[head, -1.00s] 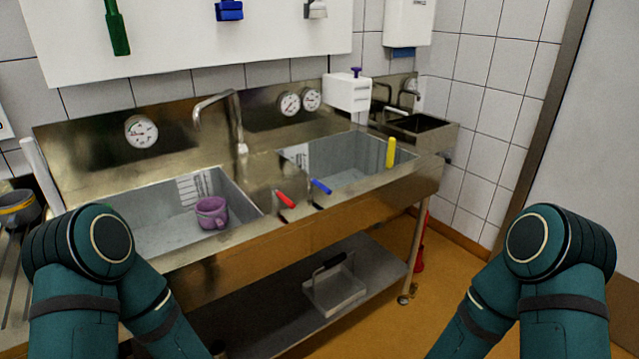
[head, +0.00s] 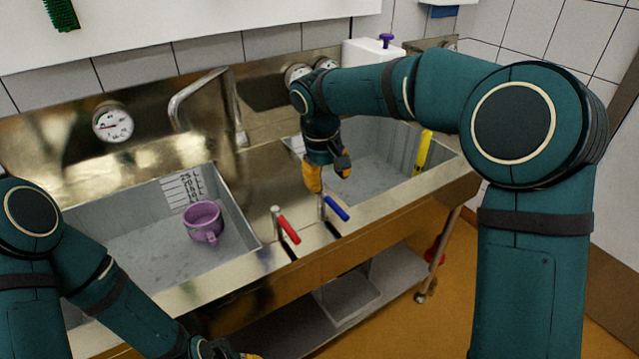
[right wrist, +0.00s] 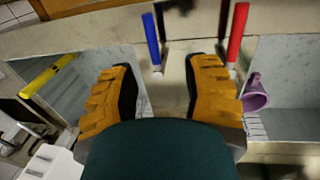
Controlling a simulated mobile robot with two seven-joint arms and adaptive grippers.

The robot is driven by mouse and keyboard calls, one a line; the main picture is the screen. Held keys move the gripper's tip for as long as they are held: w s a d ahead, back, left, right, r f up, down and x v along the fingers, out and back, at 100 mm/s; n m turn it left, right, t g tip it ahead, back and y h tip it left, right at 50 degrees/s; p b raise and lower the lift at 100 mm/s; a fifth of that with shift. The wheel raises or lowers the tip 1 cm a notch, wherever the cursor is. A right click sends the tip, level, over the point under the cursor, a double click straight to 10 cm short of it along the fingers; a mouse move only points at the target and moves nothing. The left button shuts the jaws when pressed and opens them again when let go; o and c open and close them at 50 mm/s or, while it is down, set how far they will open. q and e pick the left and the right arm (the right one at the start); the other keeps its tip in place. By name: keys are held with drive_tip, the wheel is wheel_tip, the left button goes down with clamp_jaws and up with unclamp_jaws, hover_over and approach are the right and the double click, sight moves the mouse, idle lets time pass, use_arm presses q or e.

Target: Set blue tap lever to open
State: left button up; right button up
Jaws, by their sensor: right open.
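The blue tap lever (head: 336,208) sits on the steel strip between the two basins, on a thin upright stem. Its blue handle points toward the front edge, slanting down to the right in the head view. In the right wrist view the blue lever (right wrist: 151,38) shows ahead of the fingers, apart from them. My right gripper (head: 328,177) is open and empty, pointing down just behind and above the blue lever; its orange fingers also show in the right wrist view (right wrist: 163,90). My left gripper (head: 240,355) barely shows at the bottom edge, mostly cut off.
A red tap lever (head: 288,229) stands close to the left of the blue one. A purple jug (head: 204,221) is in the left basin. A yellow object (head: 423,151) stands at the right basin's side. A spout (head: 205,90) rises behind the middle strip.

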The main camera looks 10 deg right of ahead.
sight(337, 208)
use_arm(q)
drive_tip(key=f+b, duration=0.1)
drive_tip(key=w+f+b, duration=0.1)
drive_tip(key=f+b, duration=0.1)
drive_tip(key=shift+w+f, duration=0.1)
drive_tip(key=shift+w, duration=0.05)
use_arm(e)
drive_tip(key=d+f, duration=0.1)
drive_tip(key=f, duration=0.2)
drive_tip(key=w+d+f, duration=0.1)
drive_tip(key=f, duration=0.7)
drive_tip(key=shift+w+d, duration=0.4)
use_arm(q)
drive_tip(key=shift+a, duration=0.1)
use_arm(e)
clamp_jaws()
